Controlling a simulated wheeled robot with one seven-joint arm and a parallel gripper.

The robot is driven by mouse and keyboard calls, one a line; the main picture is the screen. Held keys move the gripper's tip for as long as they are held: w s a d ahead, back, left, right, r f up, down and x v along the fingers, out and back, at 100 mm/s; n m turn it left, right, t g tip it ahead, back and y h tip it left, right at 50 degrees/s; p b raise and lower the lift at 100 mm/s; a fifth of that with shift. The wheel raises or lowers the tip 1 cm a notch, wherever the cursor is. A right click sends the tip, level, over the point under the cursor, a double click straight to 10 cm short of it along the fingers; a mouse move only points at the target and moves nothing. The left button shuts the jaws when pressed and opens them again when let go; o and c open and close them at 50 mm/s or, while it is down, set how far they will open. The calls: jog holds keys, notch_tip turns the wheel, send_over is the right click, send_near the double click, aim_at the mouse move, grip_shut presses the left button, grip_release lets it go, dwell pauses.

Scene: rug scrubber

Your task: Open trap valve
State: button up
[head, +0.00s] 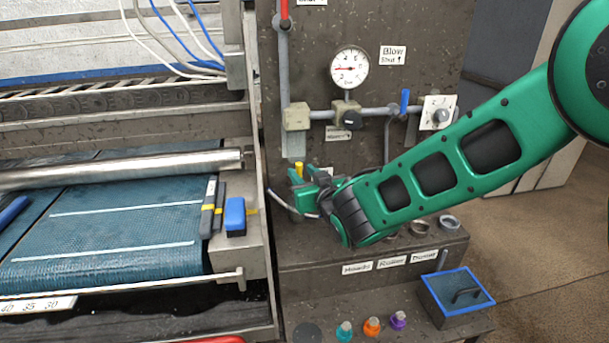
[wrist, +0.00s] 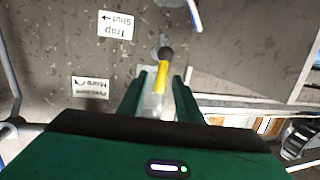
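The trap valve's lever is yellow with a black ball end; in the wrist view the yellow lever (wrist: 162,76) stands between my fingers, its ball end beyond the fingertips. A small yellow part of it shows in the head view (head: 299,169). The "Trap Shut" label (wrist: 116,25) with an arrow is upside down in the wrist view. My gripper (wrist: 160,84) is open, with a gap visible on each side of the lever. In the head view my gripper (head: 304,184) is at the panel's lower left and hides most of the valve.
The panel carries a pressure gauge (head: 349,67), a blue lever (head: 405,101), a red lever (head: 284,12) and a dial (head: 440,114). The belt machine (head: 110,225) stands at left. A blue-rimmed box (head: 456,296) and coloured caps (head: 372,326) sit on the lower step.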

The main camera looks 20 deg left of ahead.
jog(key=v, duration=1)
jog(key=shift+s+d, duration=0.25)
